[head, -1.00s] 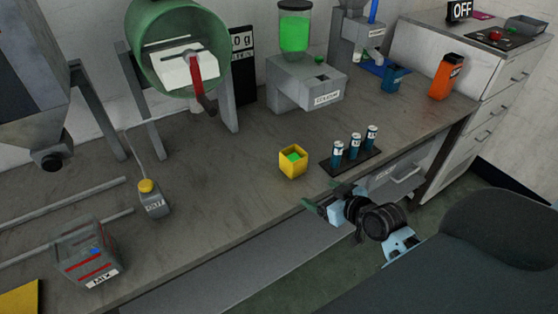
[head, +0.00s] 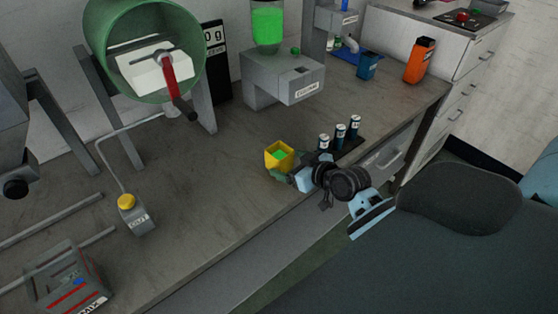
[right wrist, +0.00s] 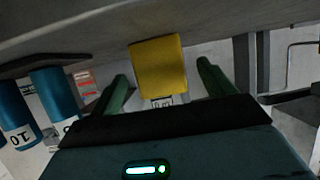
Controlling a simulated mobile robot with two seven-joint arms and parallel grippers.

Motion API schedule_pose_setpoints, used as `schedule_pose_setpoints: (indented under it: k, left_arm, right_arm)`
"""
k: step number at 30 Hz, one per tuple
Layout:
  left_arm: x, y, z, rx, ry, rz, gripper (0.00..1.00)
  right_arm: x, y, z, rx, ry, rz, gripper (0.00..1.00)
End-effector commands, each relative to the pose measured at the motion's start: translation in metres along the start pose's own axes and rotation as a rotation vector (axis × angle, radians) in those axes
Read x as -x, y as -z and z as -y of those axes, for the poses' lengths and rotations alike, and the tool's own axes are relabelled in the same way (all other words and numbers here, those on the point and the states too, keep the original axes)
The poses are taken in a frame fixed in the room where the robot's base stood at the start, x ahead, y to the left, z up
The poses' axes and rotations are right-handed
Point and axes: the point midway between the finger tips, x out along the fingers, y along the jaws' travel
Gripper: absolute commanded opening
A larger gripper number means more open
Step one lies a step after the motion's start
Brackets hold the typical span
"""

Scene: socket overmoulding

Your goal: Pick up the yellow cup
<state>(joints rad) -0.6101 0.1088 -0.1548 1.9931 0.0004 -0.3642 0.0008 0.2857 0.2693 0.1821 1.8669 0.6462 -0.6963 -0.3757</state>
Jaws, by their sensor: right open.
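The yellow cup (head: 279,155) stands on the grey bench near its front edge, with green material inside. In the right wrist view the cup (right wrist: 158,66) lies between and just beyond my two green fingers. My right gripper (head: 283,174) is open at the front side of the cup, and its fingers also show in the right wrist view (right wrist: 162,88). The fingers do not visibly press on the cup. My left gripper is not in view.
Several blue vials (head: 340,136) stand on a dark holder just right of the cup. A grey dispenser (head: 284,80) stands behind. A switch box with a yellow button (head: 133,214) is at left. The bench between it and the cup is clear.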

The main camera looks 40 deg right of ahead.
Motion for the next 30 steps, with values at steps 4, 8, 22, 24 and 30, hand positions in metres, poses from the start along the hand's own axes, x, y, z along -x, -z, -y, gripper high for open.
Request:
schedule_pose_setpoints:
  k: [4, 8, 22, 24, 30]
  left_arm:
    - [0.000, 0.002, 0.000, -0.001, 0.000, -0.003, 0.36]
    - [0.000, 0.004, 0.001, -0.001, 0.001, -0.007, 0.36]
    - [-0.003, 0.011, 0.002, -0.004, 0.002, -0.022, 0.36]
    - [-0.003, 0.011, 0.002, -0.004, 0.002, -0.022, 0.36]
    - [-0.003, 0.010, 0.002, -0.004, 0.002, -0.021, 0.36]
  right_arm:
    - [-0.013, 0.001, 0.000, -0.003, 0.000, -0.001, 0.82]
    - [-0.031, 0.001, -0.001, -0.003, 0.000, -0.001, 0.82]
    - [-0.051, 0.000, -0.001, 0.000, 0.000, 0.001, 0.82]
    - [-0.051, 0.000, -0.001, 0.000, 0.000, 0.001, 0.74]
    - [-0.051, 0.000, -0.001, 0.000, 0.000, 0.001, 0.48]
